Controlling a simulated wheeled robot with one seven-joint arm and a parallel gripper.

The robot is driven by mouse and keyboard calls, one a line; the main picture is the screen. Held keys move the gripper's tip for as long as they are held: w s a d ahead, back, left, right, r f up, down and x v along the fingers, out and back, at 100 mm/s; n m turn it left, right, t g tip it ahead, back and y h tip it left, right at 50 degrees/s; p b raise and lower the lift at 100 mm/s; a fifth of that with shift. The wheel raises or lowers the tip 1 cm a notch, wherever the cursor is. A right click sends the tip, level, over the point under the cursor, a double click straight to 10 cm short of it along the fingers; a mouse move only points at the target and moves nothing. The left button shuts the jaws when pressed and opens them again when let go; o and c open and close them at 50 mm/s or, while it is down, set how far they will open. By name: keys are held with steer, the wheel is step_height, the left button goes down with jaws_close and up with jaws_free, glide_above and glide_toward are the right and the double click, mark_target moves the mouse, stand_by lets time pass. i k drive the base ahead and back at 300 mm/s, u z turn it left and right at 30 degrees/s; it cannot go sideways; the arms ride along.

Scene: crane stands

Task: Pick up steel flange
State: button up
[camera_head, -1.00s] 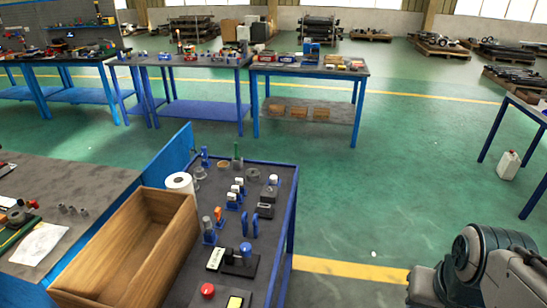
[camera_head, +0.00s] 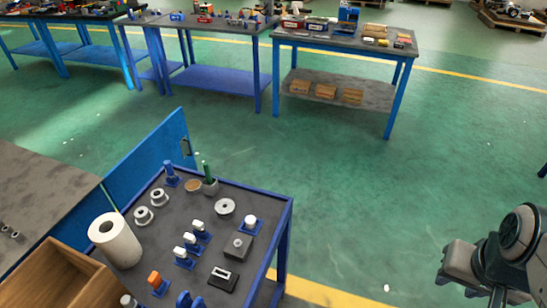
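Several round steel parts lie on the small blue-framed table. A flat silver disc with a centre hole, which looks like a steel flange (camera_head: 225,207), lies near the table's middle. Two hubbed silver rings, also flange-like, stand at its left: one upper (camera_head: 158,197) and one lower (camera_head: 143,216). I cannot tell for sure which of these is the steel flange meant. Grey links of my arm show at the lower right, well apart from the table.
The dark tabletop (camera_head: 185,215) also holds a white paper roll (camera_head: 115,240), blue stands with white tops, a grey block (camera_head: 238,247) and a green-handled tool in a holder (camera_head: 208,178). A wooden box (camera_head: 75,280) stands at left.

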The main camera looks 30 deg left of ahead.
mark_target(224, 207)
steer(key=i, duration=1.5)
steer(key=u, duration=2.95)
steer(key=i, duration=0.3)
steer(key=u, duration=0.35)
